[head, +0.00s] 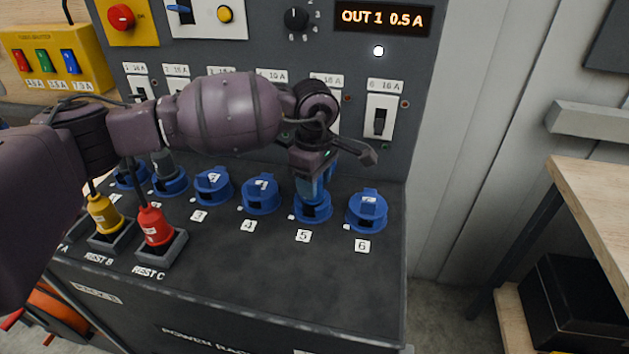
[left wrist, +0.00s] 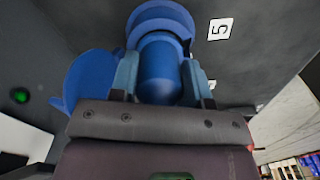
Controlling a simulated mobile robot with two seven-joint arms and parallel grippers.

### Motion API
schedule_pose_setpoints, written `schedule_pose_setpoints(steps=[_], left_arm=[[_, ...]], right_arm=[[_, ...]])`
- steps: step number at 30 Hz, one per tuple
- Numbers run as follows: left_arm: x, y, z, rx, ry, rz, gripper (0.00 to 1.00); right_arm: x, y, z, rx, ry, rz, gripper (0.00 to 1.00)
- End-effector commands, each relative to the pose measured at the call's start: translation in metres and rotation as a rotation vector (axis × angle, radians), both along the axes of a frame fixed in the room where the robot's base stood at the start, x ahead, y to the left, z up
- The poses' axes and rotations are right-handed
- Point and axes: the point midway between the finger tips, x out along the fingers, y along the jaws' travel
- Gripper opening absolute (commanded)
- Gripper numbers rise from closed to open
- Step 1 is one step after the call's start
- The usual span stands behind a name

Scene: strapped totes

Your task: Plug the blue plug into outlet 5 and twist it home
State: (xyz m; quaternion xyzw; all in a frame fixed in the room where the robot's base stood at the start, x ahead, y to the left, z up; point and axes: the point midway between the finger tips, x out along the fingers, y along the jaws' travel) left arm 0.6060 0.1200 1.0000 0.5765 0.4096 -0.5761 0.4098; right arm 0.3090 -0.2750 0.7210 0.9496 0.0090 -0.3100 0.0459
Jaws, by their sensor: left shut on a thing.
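My left gripper (head: 313,185) is over outlet 5 (head: 313,211), pointing down, and is shut on the blue plug. In the left wrist view the two fingers (left wrist: 160,78) hold the rounded blue plug body (left wrist: 160,68) from both sides. Its far end meets the blue ring of outlet 5 (left wrist: 160,17), beside the number 5 label. A blue flap, seemingly the outlet's lid, stands open at the left there. How deep the plug sits and how far it is turned cannot be told. My right gripper is not in view.
Outlet 4 (head: 262,194) and outlet 6 (head: 367,211) flank it, lids closed. A grey plug (head: 164,163) stands in an outlet farther left. Yellow (head: 103,214) and red (head: 154,226) plugs sit in rests at front left. Breaker switches line the panel behind; the rack's front top is clear.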

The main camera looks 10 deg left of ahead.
Motion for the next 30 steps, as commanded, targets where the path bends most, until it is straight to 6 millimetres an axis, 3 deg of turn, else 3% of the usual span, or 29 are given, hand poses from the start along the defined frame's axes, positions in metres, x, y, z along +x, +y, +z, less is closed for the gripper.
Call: schedule_pose_setpoints(steps=[26,27,30], left_arm=[[-0.001,0.000,0.000,0.000,0.000,-0.152,0.15],[-0.001,0.000,0.000,0.000,0.000,-0.151,0.49],[-0.001,0.000,0.000,0.000,0.000,-0.151,0.64]], right_arm=[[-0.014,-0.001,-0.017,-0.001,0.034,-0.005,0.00],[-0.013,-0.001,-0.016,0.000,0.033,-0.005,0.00],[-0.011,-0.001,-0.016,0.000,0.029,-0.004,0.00]])
